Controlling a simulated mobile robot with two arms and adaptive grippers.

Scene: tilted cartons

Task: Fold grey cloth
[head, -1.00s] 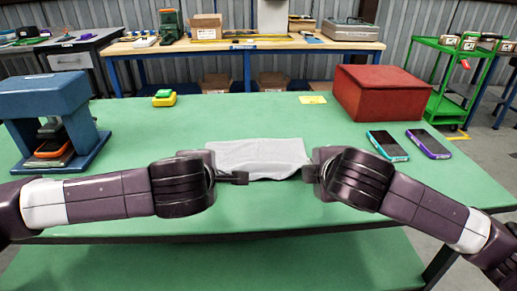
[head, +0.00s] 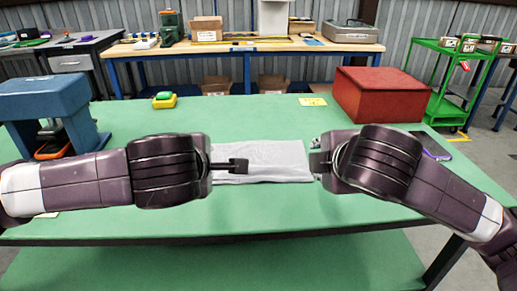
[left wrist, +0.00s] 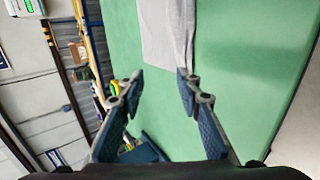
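The grey cloth (head: 270,160) lies as a flat rectangle on the green table (head: 250,212), between my two grippers. Its left part is hidden behind my left gripper (head: 238,165), which shows over it in the head view. In the left wrist view the cloth (left wrist: 160,35) lies beyond the fingertips, and the fingers of my left gripper (left wrist: 158,85) are spread with nothing between them. My right gripper (head: 319,164) is at the cloth's right edge. Its fingers are too small and dark to tell whether they are open.
A red box (head: 383,98) stands at the back right, near a purple phone (head: 432,148). A blue press-like fixture (head: 45,105) stands at the left. A yellow-green block (head: 164,100) and a yellow note (head: 312,102) lie farther back. The table's front is clear.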

